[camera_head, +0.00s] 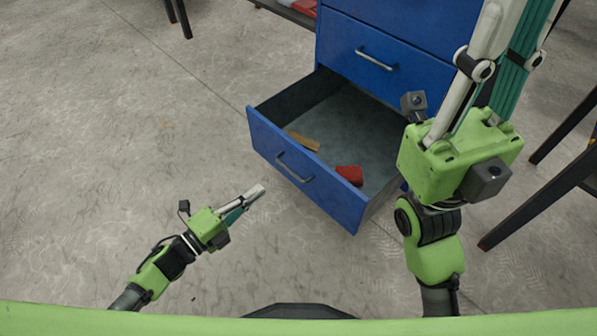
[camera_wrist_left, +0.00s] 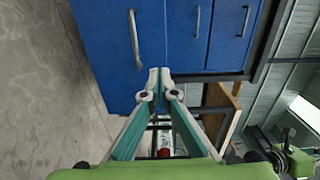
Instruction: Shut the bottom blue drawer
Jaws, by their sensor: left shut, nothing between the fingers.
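The bottom blue drawer (camera_head: 308,173) is pulled well out of the blue cabinet (camera_head: 385,40) in the head view. Its front has a grey bar handle (camera_head: 293,167). Inside lie a tan object (camera_head: 303,141) and a red object (camera_head: 349,174). My left gripper (camera_head: 258,190) is shut and empty, just left of and in front of the drawer front, with a small apparent gap. In the left wrist view its fingertips (camera_wrist_left: 160,76) meet before the blue fronts, and a drawer handle (camera_wrist_left: 136,40) shows near them. My right gripper (camera_head: 508,45) is large over the drawer's right side; its tips are cut off.
A closed drawer (camera_head: 376,60) sits above the open one. Dark table legs (camera_head: 535,208) stand at the right, and another dark leg (camera_head: 181,17) at the top left. The concrete floor (camera_head: 110,130) on the left is clear.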

